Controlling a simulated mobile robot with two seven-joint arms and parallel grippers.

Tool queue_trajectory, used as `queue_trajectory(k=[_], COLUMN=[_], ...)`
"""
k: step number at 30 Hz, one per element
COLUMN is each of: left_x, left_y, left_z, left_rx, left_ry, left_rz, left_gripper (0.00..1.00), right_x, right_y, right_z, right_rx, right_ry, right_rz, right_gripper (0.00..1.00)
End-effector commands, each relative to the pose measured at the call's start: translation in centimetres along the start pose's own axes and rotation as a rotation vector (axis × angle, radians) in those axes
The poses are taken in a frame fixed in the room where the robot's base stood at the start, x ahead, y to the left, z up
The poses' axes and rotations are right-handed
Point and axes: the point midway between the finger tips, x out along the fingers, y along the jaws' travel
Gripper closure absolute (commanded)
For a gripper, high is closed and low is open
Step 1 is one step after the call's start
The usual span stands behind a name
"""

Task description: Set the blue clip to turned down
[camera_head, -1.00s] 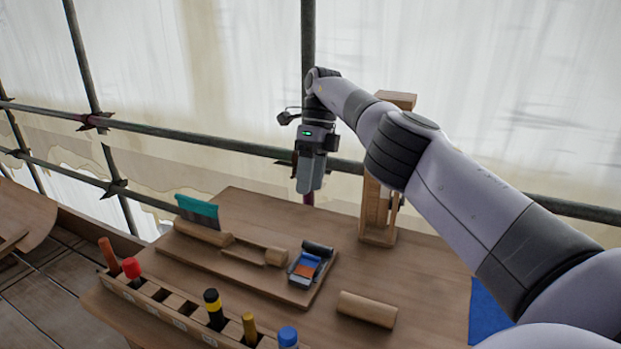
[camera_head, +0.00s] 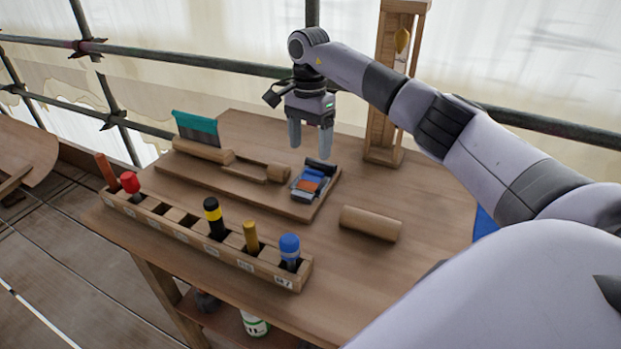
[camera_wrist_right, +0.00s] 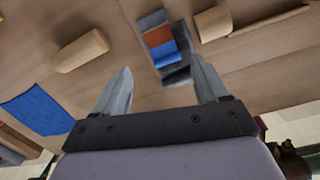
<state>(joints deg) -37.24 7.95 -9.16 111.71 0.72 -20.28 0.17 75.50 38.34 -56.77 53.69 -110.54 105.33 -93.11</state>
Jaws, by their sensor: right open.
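The blue clip (camera_head: 314,173) is the blue part of a small grey-framed piece with an orange band, near the right end of a wooden board (camera_head: 297,212) on the bench. In the right wrist view the clip (camera_wrist_right: 167,58) shows as a blue band beside the orange one, partly between my fingers. Whether it is turned up or down I cannot tell. My right gripper (camera_head: 310,150) is open and empty, fingers pointing down, above and just behind the clip, apparently apart from it. My left gripper is not in view.
A slotted wooden rack (camera_head: 160,213) with several coloured-topped tools stands along the front edge. A wooden cylinder (camera_head: 371,223) lies to the right of the board. A tall wooden frame (camera_head: 376,130) stands behind. A teal-topped scraper (camera_head: 196,129) is at the left. Poles run behind the bench.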

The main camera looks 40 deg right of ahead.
Motion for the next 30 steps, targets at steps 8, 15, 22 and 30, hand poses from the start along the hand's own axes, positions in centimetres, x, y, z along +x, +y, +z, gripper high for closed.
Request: queue_trajectory(k=[8,15,22,30], left_x=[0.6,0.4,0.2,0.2], left_y=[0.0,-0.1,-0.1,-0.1], left_z=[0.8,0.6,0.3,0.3], left_rx=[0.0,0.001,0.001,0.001], left_ry=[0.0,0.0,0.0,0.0], left_rz=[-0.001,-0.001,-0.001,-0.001], left_gripper=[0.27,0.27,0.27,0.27], right_x=[1.2,3.8,7.0,8.2], right_y=[0.2,0.1,-0.1,-0.2], right_z=[0.2,0.1,-0.1,-0.2], right_rx=[-0.236,-0.247,-0.246,-0.245], right_ry=[0.064,0.066,0.065,0.067], right_rz=[-0.047,-0.046,-0.046,-0.049], right_gripper=[0.27,0.27,0.27,0.27])
